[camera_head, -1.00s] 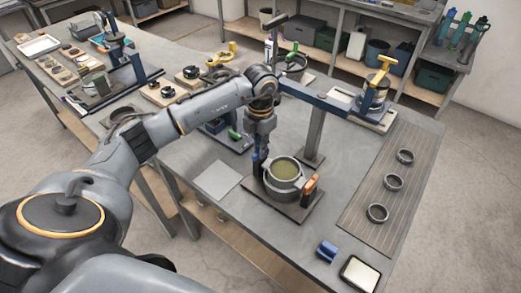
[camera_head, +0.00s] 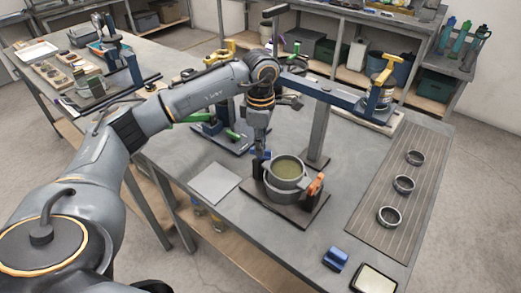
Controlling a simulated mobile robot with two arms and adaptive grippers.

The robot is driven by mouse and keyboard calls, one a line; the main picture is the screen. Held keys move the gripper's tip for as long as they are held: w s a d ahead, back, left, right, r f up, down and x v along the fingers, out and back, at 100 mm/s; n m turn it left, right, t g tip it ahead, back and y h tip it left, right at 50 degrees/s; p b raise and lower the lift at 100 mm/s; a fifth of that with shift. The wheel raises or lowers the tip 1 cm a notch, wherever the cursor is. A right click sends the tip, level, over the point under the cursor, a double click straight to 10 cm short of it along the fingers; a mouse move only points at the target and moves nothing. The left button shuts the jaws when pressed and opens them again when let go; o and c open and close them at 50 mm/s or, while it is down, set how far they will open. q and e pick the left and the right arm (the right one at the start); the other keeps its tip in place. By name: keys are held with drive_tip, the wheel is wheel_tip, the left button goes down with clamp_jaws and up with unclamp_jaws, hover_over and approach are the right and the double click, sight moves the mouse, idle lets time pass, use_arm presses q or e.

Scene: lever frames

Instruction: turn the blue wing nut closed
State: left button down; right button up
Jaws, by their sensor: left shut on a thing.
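A grey round pot (camera_head: 287,172) with greenish contents stands on a dark base plate (camera_head: 297,216). An orange handle (camera_head: 316,184) is on its right side. The blue wing nut (camera_head: 264,154) shows as a small blue patch at the pot's upper left side, mostly hidden by my gripper. My left gripper (camera_head: 261,160) points down there and is shut on it; its fingertips are small and partly hidden. My right gripper is not in view.
A blue beam on a post (camera_head: 316,135) stands behind the pot. A flat grey plate (camera_head: 214,184) lies to the left. A blue block (camera_head: 335,258) and a pale tray (camera_head: 375,279) are near the front edge. Several rings lie on the slatted mat (camera_head: 378,190).

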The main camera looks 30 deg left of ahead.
use_arm(q)
drive_tip(key=m+b, duration=0.2)
drive_tip(key=m, duration=0.2)
drive_tip(key=shift+m, duration=0.4)
drive_tip(key=shift+r+m, duration=0.1)
drive_tip(key=shift+m, duration=0.2)
drive_tip(key=c, duration=1.4)
unclamp_jaws()
wheel_tip(320, 180, up, 12)
